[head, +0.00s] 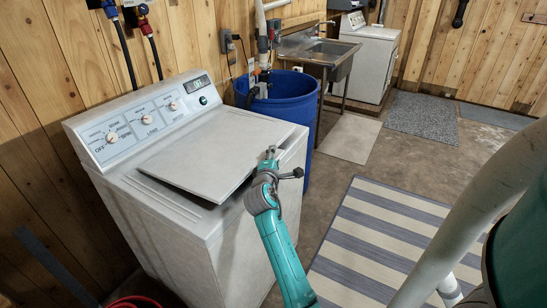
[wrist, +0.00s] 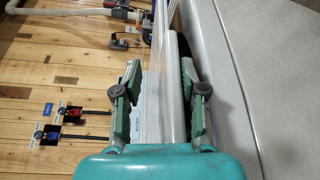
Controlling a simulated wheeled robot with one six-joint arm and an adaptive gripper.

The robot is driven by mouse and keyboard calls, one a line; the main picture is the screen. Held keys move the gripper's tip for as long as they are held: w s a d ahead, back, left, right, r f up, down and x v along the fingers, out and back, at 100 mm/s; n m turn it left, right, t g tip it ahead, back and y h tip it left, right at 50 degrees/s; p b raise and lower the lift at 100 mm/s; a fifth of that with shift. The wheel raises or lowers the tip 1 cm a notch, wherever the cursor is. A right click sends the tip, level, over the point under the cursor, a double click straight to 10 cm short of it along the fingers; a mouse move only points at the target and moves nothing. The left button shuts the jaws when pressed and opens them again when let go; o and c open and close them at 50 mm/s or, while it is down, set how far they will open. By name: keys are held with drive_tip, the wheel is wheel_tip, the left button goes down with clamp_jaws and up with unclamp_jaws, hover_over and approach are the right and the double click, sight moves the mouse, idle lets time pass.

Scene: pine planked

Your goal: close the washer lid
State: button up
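The white washer (head: 165,215) stands at the left in the head view. Its lid (head: 215,150) is low but slightly raised, with a dark gap under its near-left edge. My gripper (head: 275,164) is at the lid's near-right edge. In the wrist view, its two green fingers (wrist: 163,85) are apart, with the pale lid edge (wrist: 176,90) between them. The right finger is close to the lid edge, and I cannot tell whether it touches. The left finger is clear of it.
The washer's control panel (head: 145,118) is behind the lid. A blue barrel (head: 283,102) stands close to the washer's right side. A metal sink (head: 320,52) and another white appliance (head: 370,55) are farther back. A striped rug (head: 380,240) covers open floor at the right.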

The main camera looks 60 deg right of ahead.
drive_tip(key=shift+a, duration=0.1)
drive_tip(key=v, duration=1.2)
drive_tip(key=s+a+f+n+t+y, duration=0.1)
drive_tip(key=a+f+t+y, duration=0.1)
drive_tip(key=a+f, duration=0.35)
drive_tip(key=s+a+f+t+y, duration=0.2)
drive_tip(key=a+f+y, duration=0.1)
drive_tip(key=a+f, duration=0.3)
drive_tip(key=s+a+f+m+t+y, duration=0.1)
drive_tip(key=s+a+f+t+y, duration=0.15)
drive_tip(key=s+a, duration=0.35)
drive_tip(key=s+a+f+m+t+y, duration=0.1)
drive_tip(key=s+a+f+y, duration=0.3)
drive_tip(key=a, duration=0.5)
drive_tip(key=s+a+r+m+y, duration=0.2)
drive_tip(key=s+a+r+m, duration=0.1)
drive_tip(key=s, duration=0.6)
drive_tip(key=s+a+r+m+y, duration=0.2)
drive_tip(key=s+a+r+m, duration=0.1)
drive_tip(key=s, duration=0.7)
drive_tip(key=a+r, duration=0.1)
drive_tip(key=a, duration=0.1)
drive_tip(key=shift+a+r, duration=0.3)
